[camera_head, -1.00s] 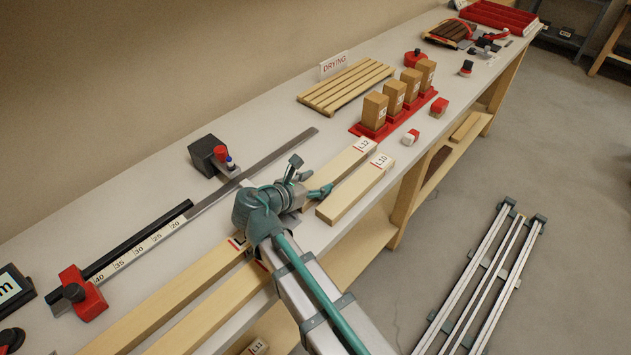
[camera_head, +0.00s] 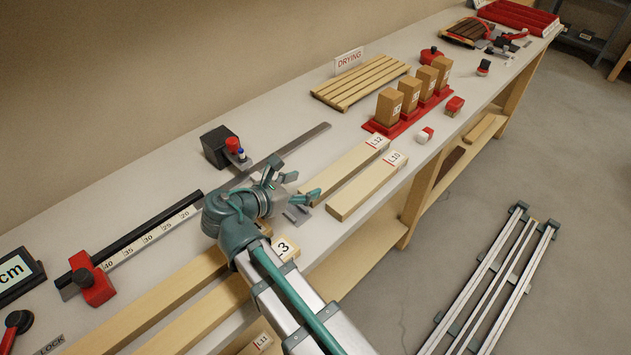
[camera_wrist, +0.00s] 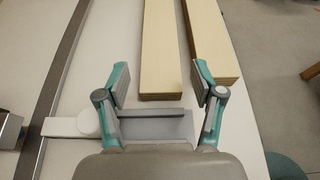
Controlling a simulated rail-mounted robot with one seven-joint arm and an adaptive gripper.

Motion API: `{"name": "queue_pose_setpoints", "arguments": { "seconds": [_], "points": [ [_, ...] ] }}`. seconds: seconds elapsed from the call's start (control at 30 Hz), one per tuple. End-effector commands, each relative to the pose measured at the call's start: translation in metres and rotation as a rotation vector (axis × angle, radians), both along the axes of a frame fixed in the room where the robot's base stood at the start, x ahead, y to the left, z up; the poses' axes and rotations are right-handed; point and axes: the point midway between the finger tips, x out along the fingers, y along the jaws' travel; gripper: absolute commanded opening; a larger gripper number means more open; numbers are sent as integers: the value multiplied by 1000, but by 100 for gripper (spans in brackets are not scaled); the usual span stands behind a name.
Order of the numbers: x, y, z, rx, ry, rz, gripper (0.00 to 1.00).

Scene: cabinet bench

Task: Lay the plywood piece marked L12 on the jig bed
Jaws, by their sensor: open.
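The plywood piece marked L12 (camera_head: 345,166) is a long pale strip lying flat on the bench, its label at the far end. In the wrist view L12 (camera_wrist: 160,45) is the left of two strips, its near end just ahead of my finger gap. My gripper (camera_head: 292,192) is open and empty at that near end; in the wrist view my gripper (camera_wrist: 160,82) has its fingers spread either side of the strip's line. A dark slatted bed (camera_head: 466,31) with red and grey clamps lies at the far end; I cannot tell for certain that it is the jig bed.
Piece L10 (camera_head: 367,187) lies parallel, close to the right of L12. Wooden blocks stand on a red base (camera_head: 408,118) beyond. A pale slatted rack (camera_head: 360,82) sits by the DRYING sign (camera_head: 349,60). Longer strips (camera_head: 190,320) lie nearer.

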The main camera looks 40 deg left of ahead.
Motion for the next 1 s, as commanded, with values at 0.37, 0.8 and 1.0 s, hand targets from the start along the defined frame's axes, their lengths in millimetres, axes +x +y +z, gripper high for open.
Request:
{"name": "queue_pose_setpoints", "arguments": {
  "seconds": [0.37,0.8,1.0],
  "points": [
    [-25,3,10,-1,0,0,70],
    [-21,1,11,0,0,-6,70],
    [21,-24,22,5,-2,-85,70]
  ]
}}
